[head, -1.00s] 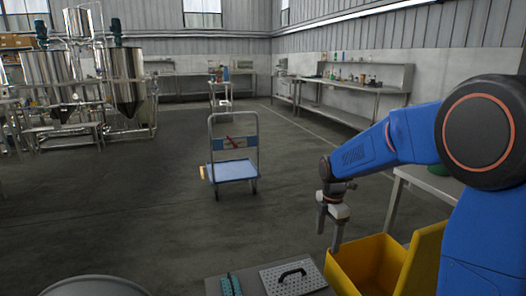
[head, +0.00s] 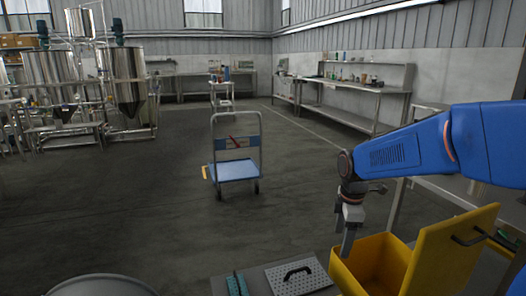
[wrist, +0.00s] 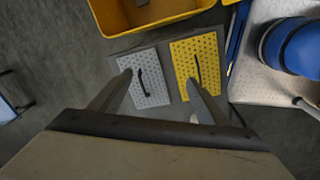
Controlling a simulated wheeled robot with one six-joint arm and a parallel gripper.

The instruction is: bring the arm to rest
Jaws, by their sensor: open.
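My blue arm reaches in from the right in the head view. My gripper (head: 348,240) hangs down at its end, in front of the left side of a yellow bin (head: 372,262). In the wrist view my gripper (wrist: 158,92) shows two fingers spread apart, with nothing between them. Below the fingers lie a grey perforated plate with a dark handle (wrist: 140,84) and a yellow perforated plate (wrist: 197,58). The grey plate also shows in the head view (head: 312,281).
A blue platform cart (head: 235,171) stands on the open floor. Steel tanks (head: 124,75) stand at the far left. A workbench (head: 345,112) runs along the right wall.

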